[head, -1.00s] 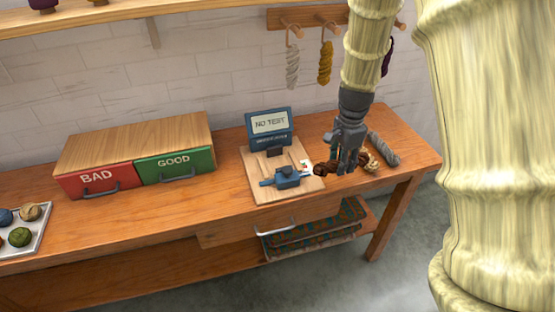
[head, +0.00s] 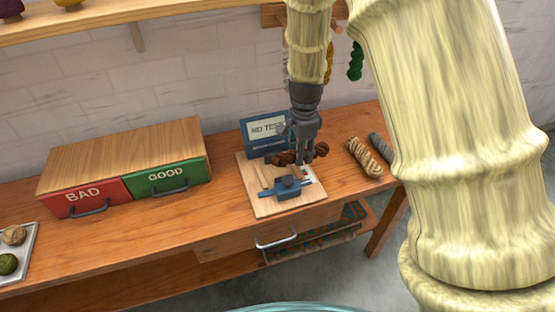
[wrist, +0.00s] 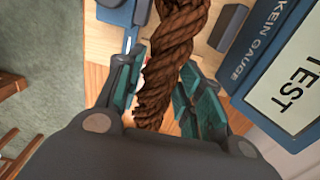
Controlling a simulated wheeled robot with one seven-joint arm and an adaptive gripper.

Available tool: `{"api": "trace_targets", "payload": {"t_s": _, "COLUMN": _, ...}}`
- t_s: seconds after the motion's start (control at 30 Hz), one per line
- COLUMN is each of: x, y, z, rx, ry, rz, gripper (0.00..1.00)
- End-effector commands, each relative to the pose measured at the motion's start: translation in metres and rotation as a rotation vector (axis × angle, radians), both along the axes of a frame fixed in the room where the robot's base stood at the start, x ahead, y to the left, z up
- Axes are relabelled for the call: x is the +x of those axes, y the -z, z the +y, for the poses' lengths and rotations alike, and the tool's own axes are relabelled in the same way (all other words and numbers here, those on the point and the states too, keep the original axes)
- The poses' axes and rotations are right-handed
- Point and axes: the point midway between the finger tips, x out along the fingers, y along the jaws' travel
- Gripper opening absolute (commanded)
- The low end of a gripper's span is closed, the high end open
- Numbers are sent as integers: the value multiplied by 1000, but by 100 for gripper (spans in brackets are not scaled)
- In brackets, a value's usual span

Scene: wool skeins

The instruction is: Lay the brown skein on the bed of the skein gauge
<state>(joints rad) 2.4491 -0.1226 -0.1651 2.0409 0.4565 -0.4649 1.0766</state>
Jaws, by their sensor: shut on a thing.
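My gripper (head: 303,150) is shut on the brown skein (head: 321,150), with the skein crosswise between the fingers. In the wrist view the twisted brown skein (wrist: 172,50) runs between my teal-padded fingers (wrist: 158,100). The skein gauge has a wooden board (head: 262,205), a blue clamp-like part (head: 287,188) at the front and a blue display (head: 262,126) reading "NO TEST" at the back. The held skein is over the rear of the board, in front of the display. I cannot tell whether it touches the gauge. My gripper hides part of the display and bed.
A cream-tan skein (head: 364,157) and a grey skein (head: 381,148) lie right of the gauge. The red BAD drawer (head: 84,197) and green GOOD drawer (head: 165,178) stand to the left. A tray (head: 24,245) with wool balls is at far left. Bare tabletop (head: 225,200) separates drawers and gauge.

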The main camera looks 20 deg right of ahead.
Motion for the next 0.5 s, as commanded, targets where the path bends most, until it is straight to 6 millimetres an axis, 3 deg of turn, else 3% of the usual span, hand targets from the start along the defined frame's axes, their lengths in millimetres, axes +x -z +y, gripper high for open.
{"api": "trace_targets", "payload": {"t_s": 0.3, "x": 14, "y": 4, "z": 57, "rx": 0, "ry": -5, "rz": 1, "gripper": 13}}
{"api": "trace_targets", "payload": {"t_s": 0.5, "x": 16, "y": 7, "z": 67, "rx": 0, "ry": -5, "rz": 2, "gripper": 13}}
